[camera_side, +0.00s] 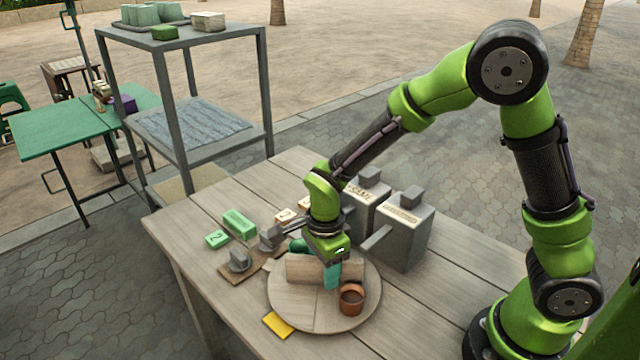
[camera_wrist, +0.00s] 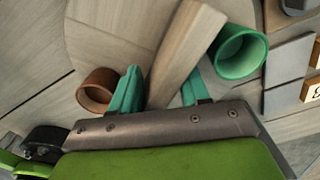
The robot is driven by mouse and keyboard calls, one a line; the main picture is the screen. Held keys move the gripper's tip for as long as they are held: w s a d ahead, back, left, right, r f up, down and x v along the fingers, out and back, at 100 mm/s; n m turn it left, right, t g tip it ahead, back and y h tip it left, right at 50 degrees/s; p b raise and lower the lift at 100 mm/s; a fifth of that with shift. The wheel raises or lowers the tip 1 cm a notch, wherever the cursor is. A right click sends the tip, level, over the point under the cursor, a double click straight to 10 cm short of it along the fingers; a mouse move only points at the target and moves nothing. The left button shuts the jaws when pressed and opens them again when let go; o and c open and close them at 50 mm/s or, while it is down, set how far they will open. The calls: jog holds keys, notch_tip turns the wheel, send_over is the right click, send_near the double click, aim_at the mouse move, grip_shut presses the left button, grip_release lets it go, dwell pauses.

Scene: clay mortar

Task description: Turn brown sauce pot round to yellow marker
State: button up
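The brown sauce pot (camera_side: 351,299) stands upright on the round wooden turntable (camera_side: 290,301), at its front right. It also shows in the wrist view (camera_wrist: 97,92), left of my fingers. A yellow marker (camera_side: 278,325) lies on the table at the turntable's front-left edge. An upright wooden bar (camera_side: 303,270) crosses the turntable. My gripper (camera_side: 331,272) is low over the turntable with its teal fingers on either side of this bar. In the wrist view (camera_wrist: 166,85) a gap shows between the left finger and the bar. Contact on the right finger is unclear.
A green pot (camera_wrist: 239,52) stands on the turntable across the bar from the brown pot. Grey lidded boxes (camera_side: 404,232) stand close behind right. The front-right tabletop is clear.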

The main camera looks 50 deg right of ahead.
jog(key=n, duration=0.3)
jog(key=shift+n, duration=0.3)
notch_tip(320, 180, up, 17)
jog(key=n, duration=0.1)
jog(key=s+d+r+n+t+y, duration=0.1)
jog(key=s+d+r+n+t, duration=0.1)
jog(key=s+d+n+t, duration=0.3)
jog(key=s+d+r+n+t+y, duration=0.1)
jog(key=s+d+r+n+t, duration=0.1)
jog(key=s+n, duration=0.5)
jog(key=w+d+g, duration=0.2)
jog(key=d, duration=0.2)
jog(key=w+d+f+m+g+h, duration=0.1)
jog(key=w+d+g, duration=0.1)
jog(key=d, duration=0.2)
jog(key=w+d+f+g+h, duration=0.1)
jog(key=w+d+g, duration=0.1)
jog(key=w+d, duration=0.1)
jog(key=shift+d+m, duration=0.3)
jog(key=shift+d, duration=0.35)
jog(key=shift+d+r, duration=0.15)
jog(key=shift+d, duration=0.2)
jog(key=shift+d+r+g, duration=0.15)
jog(key=shift+r+g, duration=0.1)
jog(key=shift+g, duration=0.05)
jog(key=shift+s+r, duration=0.15)
jog(key=shift+s, duration=0.1)
